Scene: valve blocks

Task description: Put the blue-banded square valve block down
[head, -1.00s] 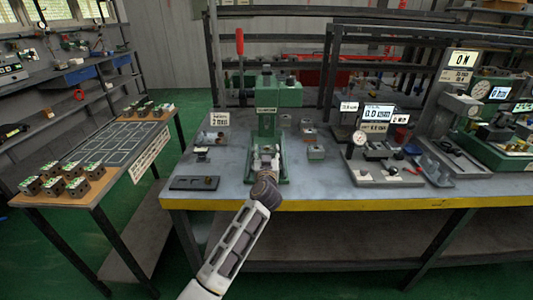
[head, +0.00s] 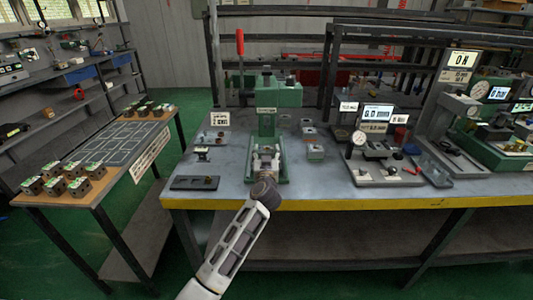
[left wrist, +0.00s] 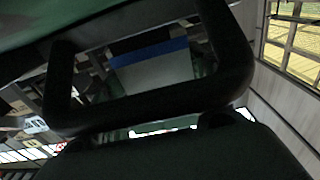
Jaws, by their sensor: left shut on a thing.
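My left gripper (head: 266,160) reaches in from the front of the workbench to the base of a green press (head: 267,110). The blue-banded square valve block (left wrist: 152,72) shows in the left wrist view as a pale face with a blue band along its upper edge, between my dark finger links. The gripper is shut on it. In the head view the block is hidden or too small to make out at the fingers. Whether it touches the press base cannot be told. My right gripper is not in view.
The workbench (head: 330,190) has a yellow front edge. A dark flat tray (head: 194,183) lies left of the press, small blocks (head: 315,151) to its right. A dial gauge stand (head: 375,172) is farther right. Several green-topped blocks (head: 73,168) stand on the side table at left.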

